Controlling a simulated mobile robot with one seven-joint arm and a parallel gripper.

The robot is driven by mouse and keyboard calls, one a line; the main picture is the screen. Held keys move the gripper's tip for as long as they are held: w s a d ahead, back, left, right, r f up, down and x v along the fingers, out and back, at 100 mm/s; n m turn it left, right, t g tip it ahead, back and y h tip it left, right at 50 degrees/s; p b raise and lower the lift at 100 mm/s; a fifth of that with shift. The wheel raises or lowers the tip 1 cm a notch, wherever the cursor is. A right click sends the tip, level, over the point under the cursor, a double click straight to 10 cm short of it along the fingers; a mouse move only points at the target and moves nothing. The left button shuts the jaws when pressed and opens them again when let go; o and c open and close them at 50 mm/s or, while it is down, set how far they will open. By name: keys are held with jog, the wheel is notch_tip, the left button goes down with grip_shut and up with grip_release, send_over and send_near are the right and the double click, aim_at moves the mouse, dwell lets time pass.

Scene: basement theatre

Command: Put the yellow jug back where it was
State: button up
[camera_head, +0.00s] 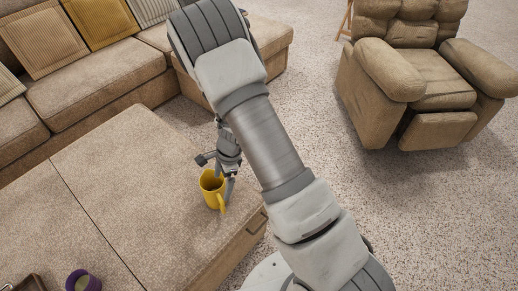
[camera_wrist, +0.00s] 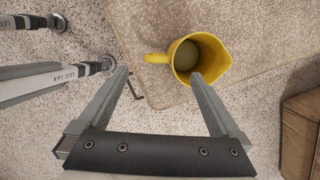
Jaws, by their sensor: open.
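The yellow jug (camera_head: 211,189) stands upright on the tan upholstered ottoman (camera_head: 140,190), close to its right edge. In the wrist view the jug (camera_wrist: 209,48) is seen from above, with its handle to the left and its spout to the right. My gripper (camera_head: 229,183) is beside the jug in the head view, at its right. In the wrist view the open fingers of my gripper (camera_wrist: 160,78) point toward the jug. One fingertip overlaps the jug's lower rim in the picture; I cannot tell whether it touches. The other fingertip is left of the handle.
A purple cup (camera_head: 83,281) and the corner of a brown tray (camera_head: 27,284) are on the ottoman at lower left. A sofa (camera_head: 95,90) with cushions runs along the back left. A recliner (camera_head: 425,75) stands at the right. Speckled carpet between them is clear.

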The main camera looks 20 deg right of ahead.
jog(key=s+d+r+n+t+y, duration=0.2)
jog(key=r+n, duration=0.6)
jog(key=r, duration=1.7)
jog(key=s+d+r+n+t+h, duration=0.2)
jog(key=s+d+r+n, duration=0.2)
jog(key=s+r, duration=0.2)
jog(key=s+d+r+n+t+h, duration=0.1)
jog(key=s+d+r+n+h, duration=0.1)
jog(key=s+d+r+n, duration=0.2)
jog(key=s+d+r, duration=0.1)
jog(key=s+r, duration=0.2)
jog(key=s, duration=0.4)
jog(key=shift+t+h, duration=0.4)
jog(key=shift+r, duration=0.15)
notch_tip(320, 180, up, 19)
jog(key=p, duration=1.9)
